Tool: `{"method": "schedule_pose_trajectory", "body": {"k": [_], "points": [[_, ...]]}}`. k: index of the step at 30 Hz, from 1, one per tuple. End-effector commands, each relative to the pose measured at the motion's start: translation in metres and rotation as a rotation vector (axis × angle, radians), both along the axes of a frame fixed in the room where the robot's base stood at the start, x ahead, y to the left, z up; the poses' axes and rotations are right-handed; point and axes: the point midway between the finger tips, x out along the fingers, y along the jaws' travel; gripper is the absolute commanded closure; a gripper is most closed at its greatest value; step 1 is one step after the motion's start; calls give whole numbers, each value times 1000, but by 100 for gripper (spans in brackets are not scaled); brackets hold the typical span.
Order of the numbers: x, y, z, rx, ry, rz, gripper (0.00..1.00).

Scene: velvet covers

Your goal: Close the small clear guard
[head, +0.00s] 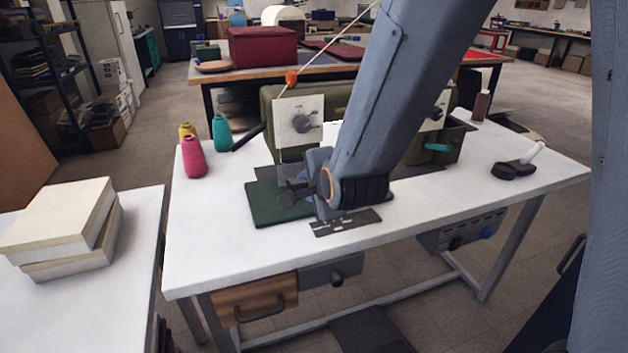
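An olive sewing machine (345,103) stands on the white table, with a pale face plate and dark knob (300,122) at its left end. My gripper (287,196) is low at the front of the machine, over or beside a dark green cover (262,208) lying flat on the table. Its fingers are dark and small here, and I cannot tell whether they are open or shut.
A slotted metal plate (346,222) lies before my wrist. A black-and-white tool (517,167) lies at right. Cream blocks (62,220) sit on the left table. The front left tabletop is clear.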

Motion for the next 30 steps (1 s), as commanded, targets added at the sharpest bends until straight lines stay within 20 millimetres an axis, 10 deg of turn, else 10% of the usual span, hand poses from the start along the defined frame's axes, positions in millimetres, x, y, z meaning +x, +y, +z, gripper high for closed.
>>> {"method": "schedule_pose_trajectory", "body": {"k": [30], "points": [[-36,-10,28,-1,3,0,74]]}}
